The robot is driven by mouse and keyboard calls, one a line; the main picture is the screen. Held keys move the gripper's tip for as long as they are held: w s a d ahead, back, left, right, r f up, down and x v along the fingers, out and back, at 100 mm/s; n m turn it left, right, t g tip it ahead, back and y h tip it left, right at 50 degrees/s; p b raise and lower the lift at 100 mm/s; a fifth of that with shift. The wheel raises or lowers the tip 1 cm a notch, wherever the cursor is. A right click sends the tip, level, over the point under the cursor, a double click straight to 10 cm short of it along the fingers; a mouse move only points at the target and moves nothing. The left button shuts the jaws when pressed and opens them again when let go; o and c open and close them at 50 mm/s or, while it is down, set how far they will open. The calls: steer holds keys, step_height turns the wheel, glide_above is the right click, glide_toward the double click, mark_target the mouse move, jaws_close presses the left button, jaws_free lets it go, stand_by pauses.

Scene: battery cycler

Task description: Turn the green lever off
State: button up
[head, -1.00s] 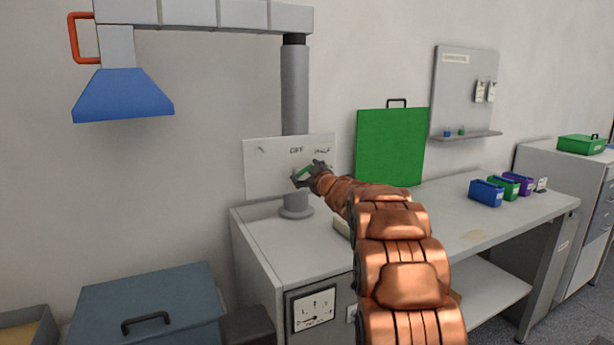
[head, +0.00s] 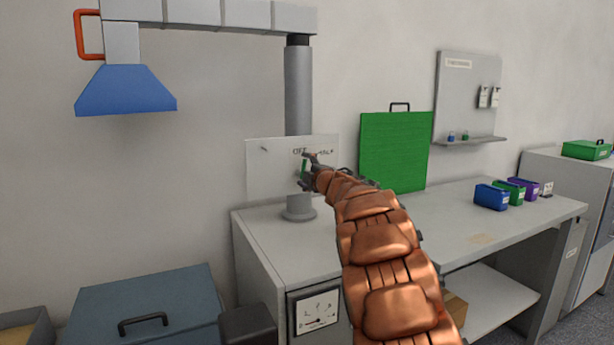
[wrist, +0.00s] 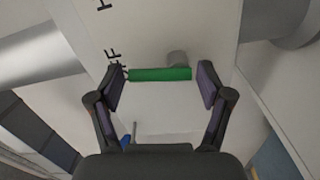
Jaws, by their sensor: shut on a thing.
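The green lever (head: 304,168) stands roughly upright on a white panel (head: 262,172) mounted at the grey post. In the wrist view the lever (wrist: 162,74) is a short green bar on a grey stub, lying across between my two fingers. Black lettering reading "OFF" (head: 299,151) is on the panel above the lever. My gripper and arm hide the lower right of the panel.
A blue hood (head: 125,90) hangs at upper left from a grey duct. The post (head: 298,90) rises behind the panel. A green case (head: 396,150) stands upright on the bench (head: 455,215), right of my arm. Small bins (head: 491,196) sit farther right.

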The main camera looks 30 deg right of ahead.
steer(key=shift+a+n+b, duration=0.2)
steer(key=shift+n+b, duration=0.2)
steer(key=shift+n, duration=0.5)
steer(key=o, duration=1.1)
steer(key=shift+s+a, duration=0.15)
steer(key=shift+s, duration=1.85)
steer(key=shift+s+a, duration=0.2)
steer(key=shift+s, duration=1.8)
steer(key=shift+s+a, duration=0.15)
steer(key=shift+s, duration=1.85)
